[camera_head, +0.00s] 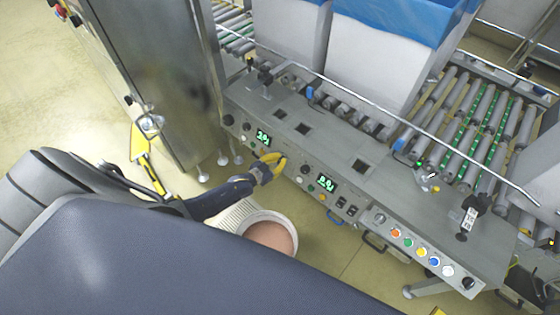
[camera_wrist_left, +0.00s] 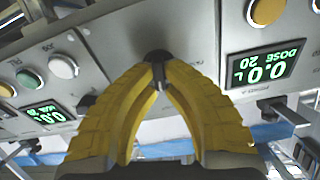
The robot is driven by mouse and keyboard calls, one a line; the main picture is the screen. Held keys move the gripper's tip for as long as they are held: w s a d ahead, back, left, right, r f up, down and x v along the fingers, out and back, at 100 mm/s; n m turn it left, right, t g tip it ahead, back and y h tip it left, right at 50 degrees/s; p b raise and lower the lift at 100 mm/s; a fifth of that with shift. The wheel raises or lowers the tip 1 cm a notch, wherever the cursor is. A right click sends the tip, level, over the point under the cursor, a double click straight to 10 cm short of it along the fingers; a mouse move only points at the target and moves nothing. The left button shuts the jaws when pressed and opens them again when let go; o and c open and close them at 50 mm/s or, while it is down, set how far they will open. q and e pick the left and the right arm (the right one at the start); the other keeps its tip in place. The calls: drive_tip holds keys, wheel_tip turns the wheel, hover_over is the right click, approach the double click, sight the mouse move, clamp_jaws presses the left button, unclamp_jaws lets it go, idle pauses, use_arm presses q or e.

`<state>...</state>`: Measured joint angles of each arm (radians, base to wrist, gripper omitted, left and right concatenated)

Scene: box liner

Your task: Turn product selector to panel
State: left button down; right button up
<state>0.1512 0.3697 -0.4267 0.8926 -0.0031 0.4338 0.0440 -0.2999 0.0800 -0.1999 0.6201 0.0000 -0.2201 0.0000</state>
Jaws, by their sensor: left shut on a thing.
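The grey control panel (camera_head: 345,185) runs along the front of the machine, with knobs, buttons and green displays. My left gripper (camera_head: 277,160), with yellow fingers, is at the panel's sloped face between the two displays. In the left wrist view my left gripper (camera_wrist_left: 159,72) has its fingertips closed together on a small black selector knob (camera_wrist_left: 156,54). The fingertips hide most of the knob, so I cannot tell which way it points. Its label cannot be read. My right gripper is not in view.
One green display (camera_head: 263,136) is left of the gripper and another (camera_head: 326,183) is right of it. Several coloured buttons (camera_head: 421,251) line the panel's right end. A rail (camera_head: 350,98) runs above the panel, before roller conveyors (camera_head: 485,115) and blue-lined boxes (camera_head: 375,55).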

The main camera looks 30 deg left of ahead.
use_arm(q)
drive_tip(key=n, duration=0.5)
drive_tip(key=shift+w+a+r+y, duration=0.1)
drive_tip(key=shift+w+y, duration=0.05)
drive_tip(key=shift+y, duration=0.15)
drive_tip(key=n, duration=0.3)
drive_tip(key=shift+a+n, duration=0.15)
drive_tip(key=shift+n, duration=0.25)
drive_tip(key=n, duration=0.4)
drive_tip(key=shift+a, duration=0.15)
drive_tip(key=shift+a+f+n+y, duration=0.1)
drive_tip(key=shift+f+n+y, duration=0.1)
drive_tip(key=shift+n, duration=0.85)
drive_tip(key=shift+a+f+n+y, duration=0.1)
drive_tip(key=shift+n+y, duration=0.1)
drive_tip(key=shift+n, duration=0.85)
drive_tip(key=c, duration=1.5)
unclamp_jaws()
